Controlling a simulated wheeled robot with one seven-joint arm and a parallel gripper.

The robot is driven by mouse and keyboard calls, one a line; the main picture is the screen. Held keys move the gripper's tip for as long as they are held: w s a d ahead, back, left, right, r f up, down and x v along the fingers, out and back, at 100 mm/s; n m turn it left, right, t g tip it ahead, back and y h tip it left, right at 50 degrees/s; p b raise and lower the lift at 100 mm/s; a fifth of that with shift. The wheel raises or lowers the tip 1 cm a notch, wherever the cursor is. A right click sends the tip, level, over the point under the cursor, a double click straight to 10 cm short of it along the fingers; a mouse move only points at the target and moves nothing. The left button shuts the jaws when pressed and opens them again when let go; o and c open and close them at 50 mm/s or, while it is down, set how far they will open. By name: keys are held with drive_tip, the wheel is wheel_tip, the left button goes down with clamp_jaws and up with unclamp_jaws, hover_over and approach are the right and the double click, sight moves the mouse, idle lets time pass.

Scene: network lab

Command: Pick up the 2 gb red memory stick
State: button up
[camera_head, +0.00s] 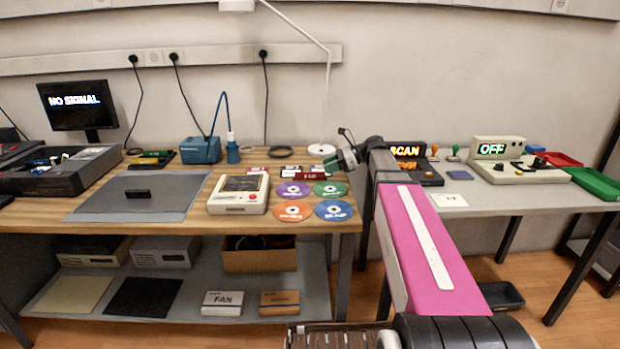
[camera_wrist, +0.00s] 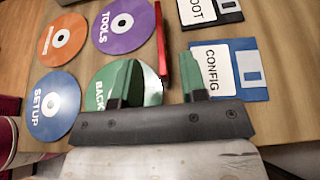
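A red upright piece (camera_head: 304,174), which may be the memory stick, stands on the wooden table behind the purple and green discs. I cannot read a 2 GB mark on it. In the wrist view it is a thin red strip (camera_wrist: 162,40) running up from between my fingers, and its near end lies level with the gap. My gripper (camera_wrist: 157,75) is open with its green fingers apart, one on each side of that end. Nothing shows as gripped. In the head view my gripper (camera_head: 342,160) is just right of the red piece.
The green disc (camera_wrist: 140,90) lies under my left finger, and the CONFIG floppy (camera_wrist: 228,72) is beside my right finger. A lamp base (camera_head: 322,150) stands behind. The grey mat (camera_head: 165,196) is mostly clear.

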sight(310, 176)
drive_tip(key=shift+x, duration=3.05)
clamp_jaws()
